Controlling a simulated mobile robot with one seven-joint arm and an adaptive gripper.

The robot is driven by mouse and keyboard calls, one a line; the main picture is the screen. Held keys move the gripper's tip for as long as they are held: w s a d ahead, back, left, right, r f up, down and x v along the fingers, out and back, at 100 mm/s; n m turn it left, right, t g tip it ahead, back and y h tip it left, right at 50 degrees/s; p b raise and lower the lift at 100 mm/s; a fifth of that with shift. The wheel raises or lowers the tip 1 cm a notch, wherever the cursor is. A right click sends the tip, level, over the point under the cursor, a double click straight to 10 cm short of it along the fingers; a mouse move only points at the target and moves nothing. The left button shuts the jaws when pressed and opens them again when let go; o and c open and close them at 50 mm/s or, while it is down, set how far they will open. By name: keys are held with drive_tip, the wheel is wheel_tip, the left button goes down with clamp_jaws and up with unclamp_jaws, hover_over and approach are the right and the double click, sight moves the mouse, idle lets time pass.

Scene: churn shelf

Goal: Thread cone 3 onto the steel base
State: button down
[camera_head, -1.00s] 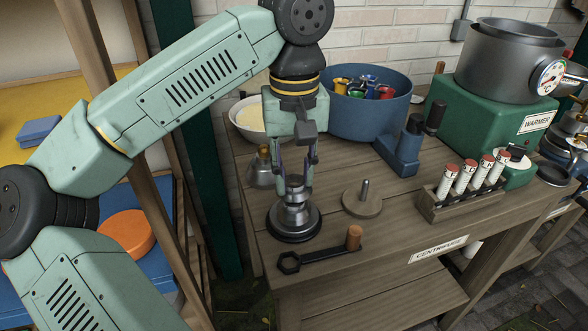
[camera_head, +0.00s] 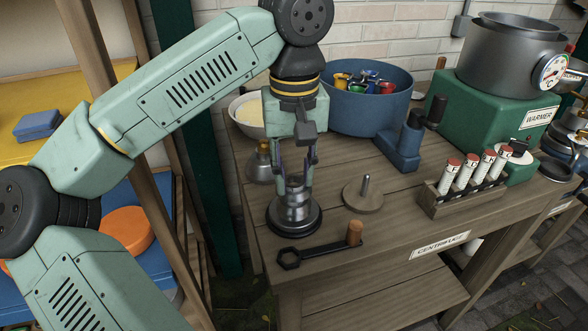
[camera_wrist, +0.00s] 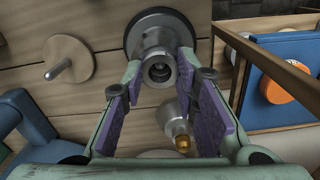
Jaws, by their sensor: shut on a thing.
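My gripper (camera_head: 296,176) points down over the left part of the wooden bench. Its fingers are shut around the narrow upper part of a hollow steel cone (camera_wrist: 157,67). The cone stands upright on or in the steel base (camera_head: 293,225), a stepped grey piece with a wide dark round foot. I cannot tell whether the cone is fully seated, and no number on it is readable. In the wrist view the gripper's purple-padded fingers (camera_wrist: 160,77) lie on either side of the cone, with its open bore facing the camera. The dark foot shows beyond it.
A brass-topped steel flask (camera_head: 261,165) stands close to the left of the gripper. A wooden disc with a peg (camera_head: 364,197) stands to the right. A wrench (camera_head: 315,254) lies in front. A blue tub (camera_head: 368,115), blue device (camera_head: 402,150) and tube rack (camera_head: 465,196) stand farther off.

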drive_tip(key=shift+f+b, duration=0.55)
drive_tip(key=shift+f, duration=0.2)
drive_tip(key=c, duration=1.2)
unclamp_jaws()
drive_tip(key=shift+o, duration=0.5)
drive_tip(key=shift+o, duration=1.2)
drive_tip(key=shift+r, duration=0.15)
drive_tip(key=shift+r+p, duration=2.4)
drive_tip(key=shift+r, duration=0.35)
